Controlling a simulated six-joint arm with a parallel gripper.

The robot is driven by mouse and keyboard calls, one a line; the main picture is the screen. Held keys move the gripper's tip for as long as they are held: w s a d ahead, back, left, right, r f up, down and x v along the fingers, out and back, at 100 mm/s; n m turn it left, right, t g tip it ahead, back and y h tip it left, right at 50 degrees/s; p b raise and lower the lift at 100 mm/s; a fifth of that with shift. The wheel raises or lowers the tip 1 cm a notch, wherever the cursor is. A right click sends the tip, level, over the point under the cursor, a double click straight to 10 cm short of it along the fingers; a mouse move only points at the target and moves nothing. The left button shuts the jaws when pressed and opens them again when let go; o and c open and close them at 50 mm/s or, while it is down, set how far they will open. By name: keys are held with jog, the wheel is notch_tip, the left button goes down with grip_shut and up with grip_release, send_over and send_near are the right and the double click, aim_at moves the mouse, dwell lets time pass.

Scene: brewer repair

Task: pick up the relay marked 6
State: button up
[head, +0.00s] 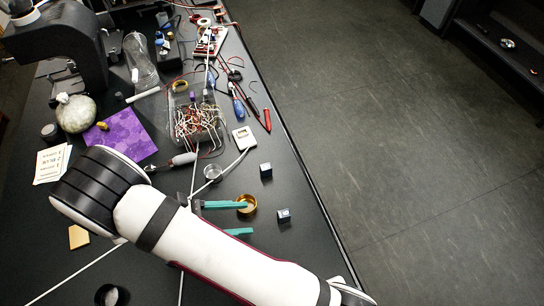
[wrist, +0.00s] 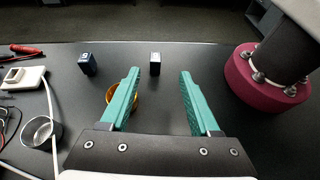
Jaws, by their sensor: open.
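I cannot tell which is marked 6. My gripper (head: 248,218) has teal fingers, apart and empty; they also show in the wrist view (wrist: 160,82). Both relays are beyond the fingertips.
A brass dish (head: 241,211) lies partly under one finger. A metal cup (head: 212,173) and the white meter (head: 241,133) with its cable are nearby. A wire-filled clear box (head: 197,125) stands farther back. The table's right edge is close beyond the relays.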

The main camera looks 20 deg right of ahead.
aim_at(294, 216)
jog(key=shift+n, duration=0.3)
jog(key=x, duration=0.5)
jog(key=f+x, duration=0.1)
jog(key=x, duration=0.4)
jog(key=w+x, duration=0.1)
jog(key=x, duration=0.5)
jog(key=shift+a+f, duration=0.15)
jog(key=shift+a, duration=0.15)
grip_shut()
